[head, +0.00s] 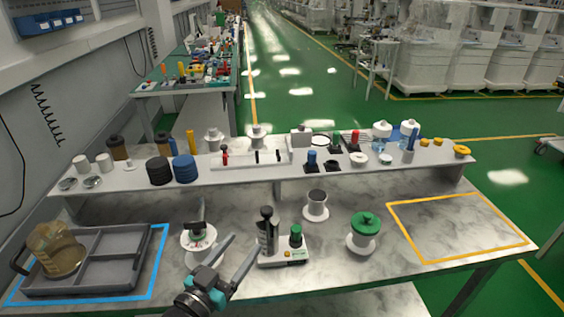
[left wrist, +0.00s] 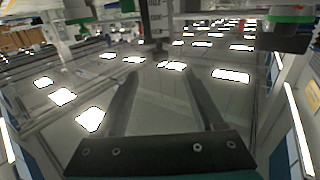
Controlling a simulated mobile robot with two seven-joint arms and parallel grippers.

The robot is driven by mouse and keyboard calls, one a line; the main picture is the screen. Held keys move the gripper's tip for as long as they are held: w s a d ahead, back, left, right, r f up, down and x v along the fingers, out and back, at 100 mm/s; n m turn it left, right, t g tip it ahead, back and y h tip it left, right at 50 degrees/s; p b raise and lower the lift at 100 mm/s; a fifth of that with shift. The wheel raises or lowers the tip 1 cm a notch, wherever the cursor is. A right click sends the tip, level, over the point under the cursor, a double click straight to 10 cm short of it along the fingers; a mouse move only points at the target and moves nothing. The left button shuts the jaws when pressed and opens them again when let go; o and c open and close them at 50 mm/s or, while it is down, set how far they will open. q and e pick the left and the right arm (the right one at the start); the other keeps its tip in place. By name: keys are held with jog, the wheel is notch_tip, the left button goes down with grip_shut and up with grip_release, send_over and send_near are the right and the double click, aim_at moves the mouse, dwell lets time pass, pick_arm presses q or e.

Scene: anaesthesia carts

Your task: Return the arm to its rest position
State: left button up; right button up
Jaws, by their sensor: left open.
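My left gripper (head: 246,245) reaches in from the bottom of the head view. Its two dark fingers are spread apart with nothing between them. In the left wrist view the gripper (left wrist: 160,73) also shows open and empty over a blurred, reflective surface. A dark-handled device on a white base (head: 284,257) stands just right of the fingertips. I cannot tell from the views whether the fingers touch either one. My right gripper is not in view.
A grey divided tray (head: 112,262) with a brown jug (head: 55,248) lies in a blue outline at left. A green-lidded pot (head: 364,229) and a white cup (head: 316,203) stand to the right. A raised shelf (head: 228,176) with several items runs behind. The yellow-outlined area (head: 455,226) is empty.

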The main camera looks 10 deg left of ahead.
pick_arm(q)
jog(key=s+d+f+g+y, duration=0.2)
jog(key=s+d+f+g, duration=0.1)
jog(key=s+f+g, duration=0.35)
jog(key=s+a+n+g+y, duration=0.1)
jog(key=s+a+g+y, duration=0.15)
jog(key=s+g, duration=0.85)
jog(key=s+f+t+b, duration=0.1)
jog(key=s+f+b, duration=0.15)
jog(key=f, duration=1.15)
jog(key=s+f+t+b, duration=0.1)
jog(key=s+f, duration=0.3)
jog(key=f, duration=0.9)
jog(key=s+a+f+b, duration=0.2)
jog(key=s+f+b, duration=0.1)
jog(key=s+f, duration=1.2)
jog(key=shift+a+f+g, duration=0.25)
jog(key=shift+f+g, duration=0.05)
jog(key=shift+g, duration=0.15)
